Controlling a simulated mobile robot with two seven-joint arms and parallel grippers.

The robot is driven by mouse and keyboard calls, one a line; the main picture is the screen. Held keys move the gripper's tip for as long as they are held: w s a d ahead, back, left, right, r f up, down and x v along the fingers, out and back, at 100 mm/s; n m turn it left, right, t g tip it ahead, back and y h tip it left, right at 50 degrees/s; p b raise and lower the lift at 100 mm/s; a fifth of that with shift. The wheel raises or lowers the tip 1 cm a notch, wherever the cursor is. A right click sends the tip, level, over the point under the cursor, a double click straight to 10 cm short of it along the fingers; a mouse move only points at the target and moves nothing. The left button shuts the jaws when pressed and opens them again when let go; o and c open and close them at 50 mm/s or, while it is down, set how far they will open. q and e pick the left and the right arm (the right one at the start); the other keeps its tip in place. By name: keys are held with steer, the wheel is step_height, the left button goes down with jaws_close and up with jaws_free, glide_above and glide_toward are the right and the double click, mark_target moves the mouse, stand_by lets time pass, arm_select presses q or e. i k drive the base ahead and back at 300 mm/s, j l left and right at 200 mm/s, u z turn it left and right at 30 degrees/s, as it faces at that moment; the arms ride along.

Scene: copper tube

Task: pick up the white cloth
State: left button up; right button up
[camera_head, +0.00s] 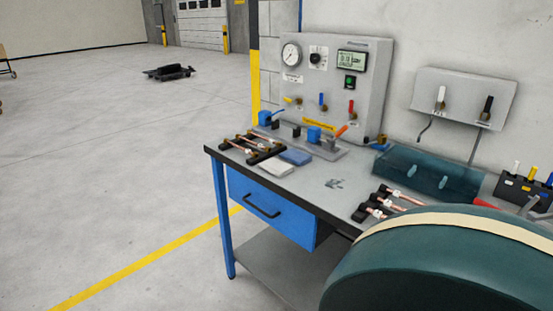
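The white cloth (264,166) lies folded flat on the grey top of the workbench (315,190), close to its front edge. A blue cloth or pad (295,156) lies just behind it and to its right. A black rack with copper tubes (250,146) stands to the left of the white cloth, very close to it. Neither of my grippers shows in the head view, so I cannot see their state.
A grey test panel (340,85) stands at the bench's back. A second tube rack (385,203) and a teal transparent box (430,170) are on the right. A large dark green rounded object (450,265) fills the lower right.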

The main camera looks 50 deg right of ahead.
mark_target(275, 167)
steer(key=i+j+z, duration=0.1)
steer(key=i+z, duration=0.3)
steer(key=i+j+z, duration=0.15)
steer(key=z, duration=0.3)
steer(key=i+j+z, duration=0.25)
steer(key=z, duration=0.15)
